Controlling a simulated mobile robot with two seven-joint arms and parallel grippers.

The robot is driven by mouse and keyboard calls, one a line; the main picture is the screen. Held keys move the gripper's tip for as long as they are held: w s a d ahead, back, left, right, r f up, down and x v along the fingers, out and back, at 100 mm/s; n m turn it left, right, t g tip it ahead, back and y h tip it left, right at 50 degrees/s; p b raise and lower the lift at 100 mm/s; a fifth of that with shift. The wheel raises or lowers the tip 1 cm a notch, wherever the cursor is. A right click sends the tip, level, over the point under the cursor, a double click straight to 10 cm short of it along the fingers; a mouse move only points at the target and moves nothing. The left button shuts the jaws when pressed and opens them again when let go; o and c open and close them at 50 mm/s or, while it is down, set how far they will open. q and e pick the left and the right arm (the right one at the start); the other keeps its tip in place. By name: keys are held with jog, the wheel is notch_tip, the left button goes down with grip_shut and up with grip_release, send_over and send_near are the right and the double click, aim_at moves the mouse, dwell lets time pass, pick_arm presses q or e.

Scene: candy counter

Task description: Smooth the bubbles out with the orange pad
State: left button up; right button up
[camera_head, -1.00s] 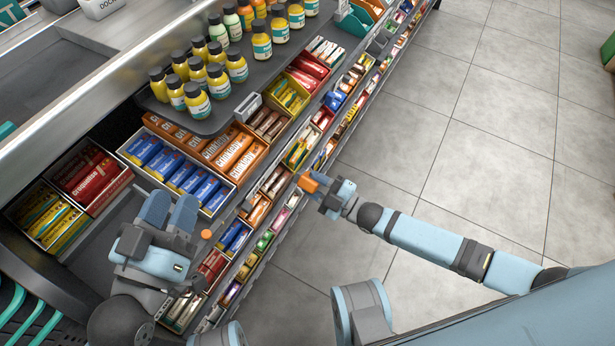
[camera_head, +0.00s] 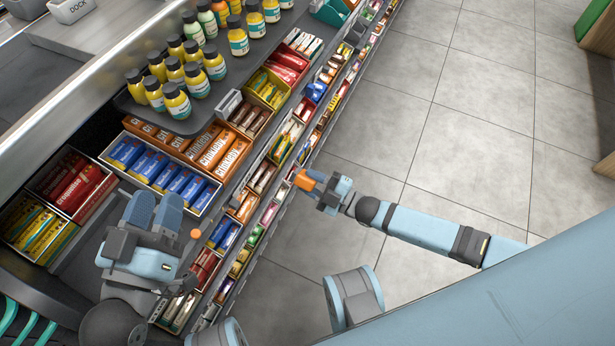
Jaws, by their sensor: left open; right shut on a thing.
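The orange pad (camera_head: 304,181) is a small orange block at the tip of my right gripper (camera_head: 312,185). My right gripper is shut on it and holds it out by the front edge of the candy shelves, over the aisle side. My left gripper (camera_head: 155,210) is open and empty, with two blue-grey fingers apart, over the lower left part of the shelves. A small orange disc (camera_head: 196,233) shows just right of the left gripper; I cannot tell what it belongs to. I cannot make out any bubbles or film in this view.
Blue candy boxes (camera_head: 160,170), orange boxes (camera_head: 217,150) and red boxes (camera_head: 75,185) fill shelf bins. Several yellow bottles (camera_head: 176,100) stand on a dark tray above. The grey tiled floor (camera_head: 460,130) at right is clear; a wooden-sided unit (camera_head: 600,35) stands top right.

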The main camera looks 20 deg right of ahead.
jog(key=shift+w+a+r, duration=0.1)
jog(key=shift+w+a, duration=0.1)
pick_arm(q)
notch_tip(320, 180, down, 9)
jog(key=a+g+y, duration=0.1)
jog(key=a+y, duration=0.1)
jog(key=shift+a+f+g+y+b, duration=0.15)
jog(key=shift+a+g+y+b, duration=0.05)
jog(key=shift+g+y+b, duration=0.15)
pick_arm(e)
jog(key=x, duration=0.6)
jog(key=shift+w, duration=0.2)
jog(key=shift+a, duration=0.1)
pick_arm(q)
jog(key=shift+f, duration=0.15)
pick_arm(e)
jog(key=shift+x, duration=1)
dwell(0.5)
jog(key=shift+w, duration=0.1)
